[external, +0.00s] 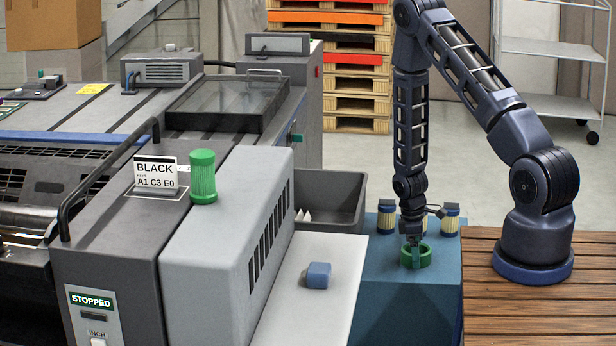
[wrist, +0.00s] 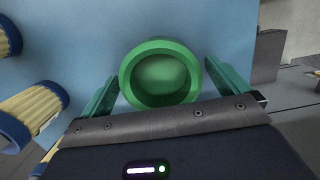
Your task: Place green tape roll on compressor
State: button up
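The green tape roll (external: 425,257) lies flat on a blue block at the right of the external view. It also shows in the wrist view (wrist: 128,80) as a green ring with a round opening. My gripper (external: 414,246) points straight down at the roll. In the wrist view, its two teal fingers (wrist: 160,78) stand apart, one on each side of the roll, with narrow gaps showing. No label names the compressor; a small grey vented unit (external: 162,68) on the machine top at the back left may be it, but I cannot be sure.
Several cream rolls with blue ends, one (external: 387,217) behind the green roll, stand on the blue block (external: 400,310). A blue item (external: 318,275) lies on the pale surface beside it.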

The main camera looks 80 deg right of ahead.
notch_tip(320, 180, up, 12)
jog(key=w, duration=0.2)
jog(key=w+a+r+t, duration=0.1)
jog(key=w+a+r, duration=0.3)
jog(key=a+r, duration=0.45)
jog(key=w+a+r+t+h, duration=0.1)
jog(key=w+a+r, duration=0.3)
jog(key=r, duration=0.7)
jog(key=w+a+r+t, duration=0.1)
jog(key=w+a+r, duration=0.2)
jog(key=a+r, duration=0.6)
jog(key=s+a+r+t, duration=0.1)
jog(key=s+a+r, duration=0.4)
jog(key=a+r, duration=0.7)
jog(key=s+a+r+t, duration=0.2)
jog(key=s+a+r, duration=0.4)
jog(key=s+a, duration=0.5)
jog(key=shift+s+y, duration=0.25)
jog(key=shift+y, duration=0.15)
